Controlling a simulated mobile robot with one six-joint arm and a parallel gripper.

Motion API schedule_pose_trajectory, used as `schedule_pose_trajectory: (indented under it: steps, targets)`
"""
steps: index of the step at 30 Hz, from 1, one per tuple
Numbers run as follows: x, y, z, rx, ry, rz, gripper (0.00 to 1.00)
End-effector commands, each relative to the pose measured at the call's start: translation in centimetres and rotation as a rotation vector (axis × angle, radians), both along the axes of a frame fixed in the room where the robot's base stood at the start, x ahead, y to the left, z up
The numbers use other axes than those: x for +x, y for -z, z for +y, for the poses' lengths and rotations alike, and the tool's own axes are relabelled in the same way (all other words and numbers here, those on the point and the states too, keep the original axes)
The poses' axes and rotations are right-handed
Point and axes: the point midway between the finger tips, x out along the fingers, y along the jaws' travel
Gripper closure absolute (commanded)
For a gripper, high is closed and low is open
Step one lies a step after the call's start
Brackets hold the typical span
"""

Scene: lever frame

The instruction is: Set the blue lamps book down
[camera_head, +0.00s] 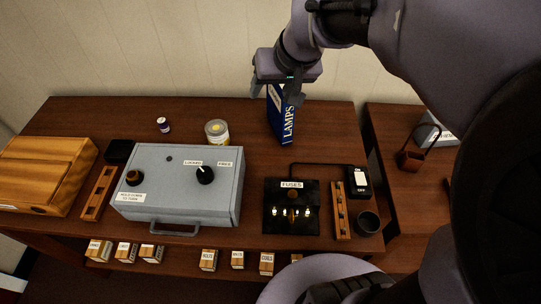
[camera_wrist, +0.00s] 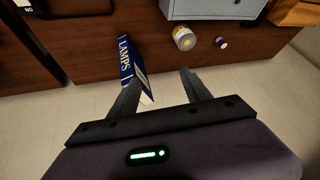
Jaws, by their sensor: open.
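The blue LAMPS book (camera_head: 281,122) stands on its end at the back of the wooden table, near the wall, with its white-lettered spine toward the head camera. My gripper (camera_head: 284,92) is just above and around its top. In the wrist view the book (camera_wrist: 127,62) lies close to the left finger, and its near end reaches between the fingers. The fingers of my gripper (camera_wrist: 160,78) are spread wide, with a clear gap on the right finger's side. I cannot tell whether the left finger touches the book.
A grey box (camera_head: 190,190) with a knob, a black FUSES panel (camera_head: 291,222) and a switch (camera_head: 360,181) are nearer. A wooden box (camera_head: 45,175) is far left.

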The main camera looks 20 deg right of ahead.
Motion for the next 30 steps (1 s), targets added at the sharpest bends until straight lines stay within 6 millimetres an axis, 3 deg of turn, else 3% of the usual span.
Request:
schedule_pose_trajectory:
  steps: [1,4,6,9,12,30]
  targets:
    - [-4.1,-0.8,2.3,0.038,0.022,-0.001,0.44]
    - [-12.0,-0.3,5.6,0.124,0.089,0.026,0.44]
    - [-16.2,0.9,6.9,0.168,0.127,0.045,0.44]
    - [-19.3,2.2,7.7,0.205,0.164,0.063,0.44]
    - [-20.2,2.6,7.9,0.216,0.176,0.068,0.44]
    - [-20.0,2.5,7.8,0.215,0.175,0.067,0.44]
